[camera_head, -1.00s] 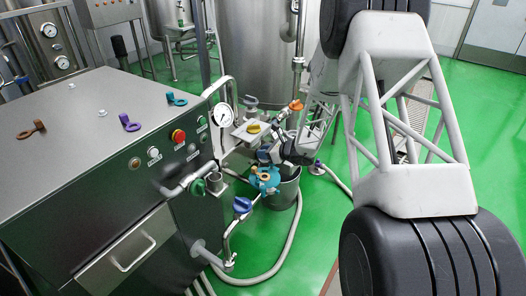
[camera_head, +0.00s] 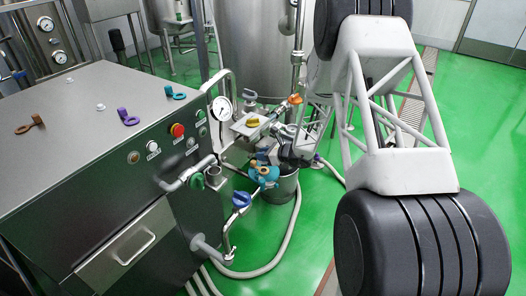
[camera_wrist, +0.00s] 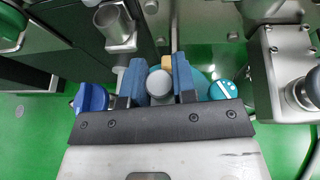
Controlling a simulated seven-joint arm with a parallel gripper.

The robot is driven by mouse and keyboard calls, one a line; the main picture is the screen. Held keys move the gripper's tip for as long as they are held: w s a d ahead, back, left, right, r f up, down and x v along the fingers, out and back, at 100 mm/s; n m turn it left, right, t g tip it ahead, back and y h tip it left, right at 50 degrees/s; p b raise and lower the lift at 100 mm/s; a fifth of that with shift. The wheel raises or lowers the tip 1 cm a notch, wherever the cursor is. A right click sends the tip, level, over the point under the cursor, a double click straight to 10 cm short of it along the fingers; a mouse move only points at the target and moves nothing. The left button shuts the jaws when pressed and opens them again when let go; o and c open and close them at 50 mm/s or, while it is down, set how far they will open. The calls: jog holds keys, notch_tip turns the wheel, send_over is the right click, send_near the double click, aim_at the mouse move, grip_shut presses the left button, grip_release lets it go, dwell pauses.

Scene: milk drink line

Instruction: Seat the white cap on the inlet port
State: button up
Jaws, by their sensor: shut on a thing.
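In the wrist view a pale grey-white round cap (camera_wrist: 159,82) sits between the two blue fingers of my gripper (camera_wrist: 160,80), which is shut on it. In the head view my gripper (camera_head: 264,172) is small and partly hidden among the fittings right of the steel cabinet; the cap cannot be made out there. An open upright steel pipe end, which looks like the inlet port (camera_wrist: 120,38), stands ahead and left of the held cap in the wrist view. It also shows in the head view (camera_head: 215,178), left of my gripper. The cap is apart from it.
A green knob (camera_head: 196,181) and a blue valve handle (camera_head: 241,200) flank the pipe end. A pressure gauge (camera_head: 221,108) and a yellow knob (camera_head: 252,122) stand behind. Coloured tags and a small whitish piece (camera_head: 100,106) lie on the cabinet top (camera_head: 70,150). A bucket (camera_head: 283,188) stands on the floor.

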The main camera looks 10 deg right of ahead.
jog(key=shift+f, duration=2.25)
jog(key=shift+f, duration=0.5)
jog(key=o, duration=0.9)
jog(key=shift+c, duration=0.2)
jog(key=shift+o, duration=0.6)
jog(key=shift+s+d+r, duration=0.1)
jog(key=shift+s+d, duration=0.05)
jog(key=shift+d, duration=0.05)
jog(key=v, duration=0.7)
jog(key=shift+s+d, duration=0.1)
jog(key=shift+r, duration=0.15)
